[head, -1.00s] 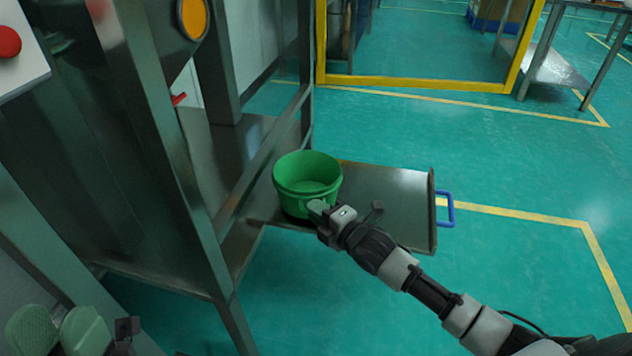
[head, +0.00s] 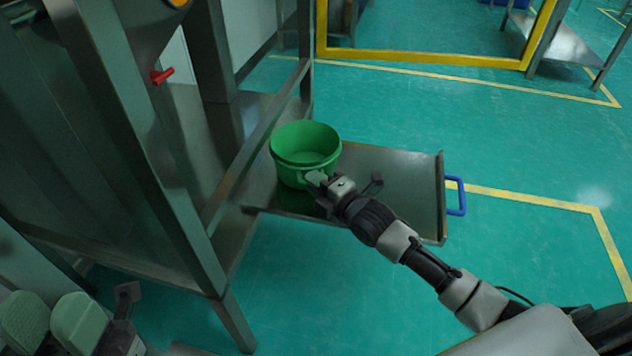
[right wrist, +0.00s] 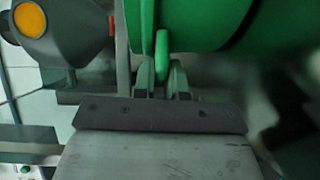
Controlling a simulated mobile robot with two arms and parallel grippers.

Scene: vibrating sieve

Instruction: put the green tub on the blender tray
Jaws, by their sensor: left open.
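The green tub (head: 305,146) is upright over the left part of the grey metal blender tray (head: 400,180). I cannot tell whether its base touches the tray. My right gripper (head: 316,180) is at the tub's near side. In the right wrist view the fingers (right wrist: 163,80) sit on either side of a green lug of the tub (right wrist: 200,25), with little gap, and look closed on it. The contact is partly hidden. My left gripper (head: 52,322) is open and empty at the bottom left, far from the tub.
A metal machine frame (head: 180,190) with a diagonal bar stands left of the tub, close to it. A blue handle (head: 456,196) is on the tray's right end. The tray's right half is bare. A yellow frame (head: 430,58) stands behind, with open green floor to the right.

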